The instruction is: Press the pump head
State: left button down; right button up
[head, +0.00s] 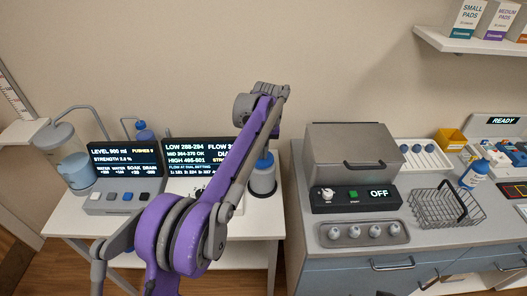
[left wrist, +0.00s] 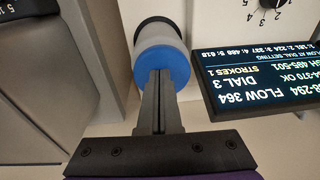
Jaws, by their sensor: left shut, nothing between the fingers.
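The pump head is a blue cap (head: 265,160) on a pale grey cylinder (head: 263,181), upright at the right end of the white side table. In the left wrist view the blue cap (left wrist: 172,65) is right in front of my left gripper (left wrist: 158,73). Its fingers are shut with nothing between them. Their tips overlap the cap's face in that view; whether they touch it I cannot tell. In the head view my left arm reaches up beside the pump, and its fingers are hard to make out. My right gripper is not in view.
A dark display (left wrist: 258,75) next to the pump reads FLOW 364, DIAL 3, STROKES 1. Left of it stands a unit with buttons (head: 120,196). Right of the table, a counter holds a grey lidded box (head: 352,150), a tray (head: 340,241) and a wire basket (head: 440,215).

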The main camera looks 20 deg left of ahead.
aim_at(265, 162)
pick_arm(q)
notch_tip(265, 162, up, 5)
jog(key=p, duration=0.2)
jog(key=shift+s+r+p, duration=0.1)
jog(key=shift+p, duration=0.3)
notch_tip(265, 162, up, 9)
jog(key=shift+s+d+p, duration=0.3)
jog(key=shift+s+d, duration=0.05)
jog(key=shift+d, duration=0.1)
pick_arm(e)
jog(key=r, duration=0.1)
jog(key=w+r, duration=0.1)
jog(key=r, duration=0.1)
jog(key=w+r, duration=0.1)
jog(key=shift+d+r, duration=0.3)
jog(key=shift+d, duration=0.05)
pick_arm(q)
jog(key=shift+s, duration=0.1)
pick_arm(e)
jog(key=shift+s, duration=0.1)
pick_arm(q)
jog(key=s+f+m+t, duration=0.2)
jog(key=s+f+t, duration=0.1)
jog(key=s, duration=1.4)
jog(key=s+a+f+m+t, duration=0.1)
jog(key=s+f+t, duration=0.1)
jog(key=s+f, duration=1.1)
jog(key=s, duration=0.2)
jog(key=shift+s+h, duration=0.4)
